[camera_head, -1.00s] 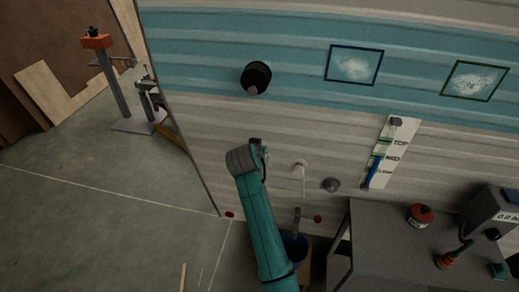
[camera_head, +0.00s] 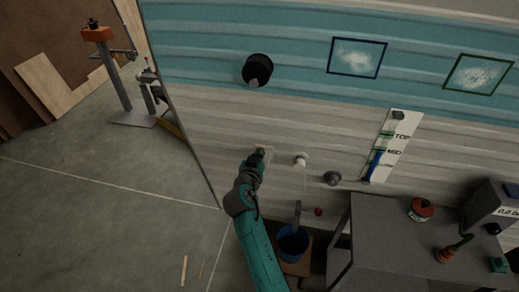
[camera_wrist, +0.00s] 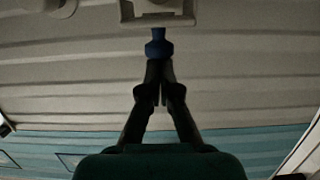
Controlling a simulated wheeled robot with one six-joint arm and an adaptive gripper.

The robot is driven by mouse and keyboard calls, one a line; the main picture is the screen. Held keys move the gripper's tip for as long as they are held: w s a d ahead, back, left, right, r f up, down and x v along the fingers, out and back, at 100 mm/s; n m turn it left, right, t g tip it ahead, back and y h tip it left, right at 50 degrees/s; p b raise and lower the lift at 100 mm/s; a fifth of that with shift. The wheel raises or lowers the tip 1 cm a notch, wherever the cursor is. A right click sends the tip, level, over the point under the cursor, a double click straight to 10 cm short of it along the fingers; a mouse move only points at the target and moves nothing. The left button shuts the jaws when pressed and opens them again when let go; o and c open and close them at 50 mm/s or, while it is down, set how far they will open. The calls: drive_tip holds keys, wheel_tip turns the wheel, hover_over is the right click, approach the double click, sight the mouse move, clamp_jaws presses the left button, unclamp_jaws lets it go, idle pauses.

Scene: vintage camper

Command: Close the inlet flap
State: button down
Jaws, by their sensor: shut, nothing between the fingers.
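A pale box-like fitting (camera_wrist: 157,12) is on the camper wall at the top of the wrist view, with a small blue piece (camera_wrist: 158,45) at its edge. It is probably the inlet with its flap, but I cannot tell how far the flap stands open. In the head view, part of a pale fitting (camera_head: 267,149) shows behind my gripper (camera_head: 260,153). My gripper, also seen in the wrist view (camera_wrist: 159,66), is shut and empty. Its fingertips appear right at the blue piece; I cannot tell if they touch.
A white round fitting (camera_head: 301,160) and a grey knob (camera_head: 332,178) are on the wall to the right. A black round vent (camera_head: 257,69) is above. A blue bucket (camera_head: 292,244) and a grey bench (camera_head: 400,237) stand below. Open floor lies left.

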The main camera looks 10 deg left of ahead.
wheel_tip(320, 180, down, 12)
drive_tip(key=w+t, duration=0.1)
drive_tip(key=t, duration=0.3)
drive_tip(key=shift+w+f, duration=0.25)
drive_tip(key=shift+w, duration=0.1)
idle(1.1)
drive_tip(key=shift+w+f, duration=0.15)
drive_tip(key=shift+w+d, duration=0.15)
drive_tip(key=shift+w, duration=0.05)
idle(0.5)
drive_tip(key=shift+s, duration=0.1)
